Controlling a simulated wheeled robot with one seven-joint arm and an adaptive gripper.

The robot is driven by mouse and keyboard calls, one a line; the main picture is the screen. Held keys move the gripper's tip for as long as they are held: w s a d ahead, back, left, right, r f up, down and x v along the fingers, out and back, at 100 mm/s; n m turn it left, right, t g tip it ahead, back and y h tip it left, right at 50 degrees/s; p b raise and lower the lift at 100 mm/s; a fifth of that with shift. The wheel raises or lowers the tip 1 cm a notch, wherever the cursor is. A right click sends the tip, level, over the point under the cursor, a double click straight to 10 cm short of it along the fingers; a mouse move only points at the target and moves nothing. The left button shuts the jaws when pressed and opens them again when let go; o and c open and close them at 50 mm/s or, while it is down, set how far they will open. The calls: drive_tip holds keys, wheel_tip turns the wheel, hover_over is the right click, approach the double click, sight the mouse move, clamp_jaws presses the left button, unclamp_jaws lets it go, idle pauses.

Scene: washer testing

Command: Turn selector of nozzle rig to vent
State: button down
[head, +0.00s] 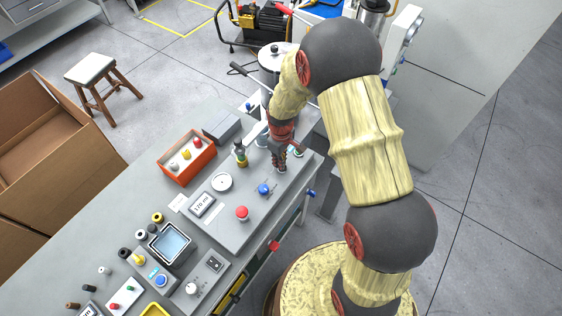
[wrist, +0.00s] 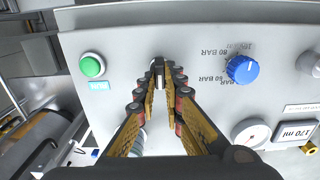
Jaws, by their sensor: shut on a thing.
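The nozzle rig has a grey sloped panel (head: 225,228) on the bench. My gripper (head: 281,168) reaches down to its far right part. In the wrist view my gripper (wrist: 160,76) is shut on a small grey knob (wrist: 158,66), likely the selector; the fingers cover most of it, so its pointing direction cannot be told. A blue knob (wrist: 242,68) with BAR markings is to the right, apart from the fingers; it also shows in the head view (head: 264,189). A green button (wrist: 92,66) is to the left. No vent label is readable.
A red button (head: 242,213), a round gauge (head: 221,182) and a 170 ml display (head: 202,205) share the panel. A bottle (head: 240,154) stands near the gripper. An orange bin (head: 188,158) is farther left on the bench.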

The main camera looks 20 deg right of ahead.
drive_tip(key=c, duration=1.9)
unclamp_jaws()
wheel_tip(320, 180, up, 12)
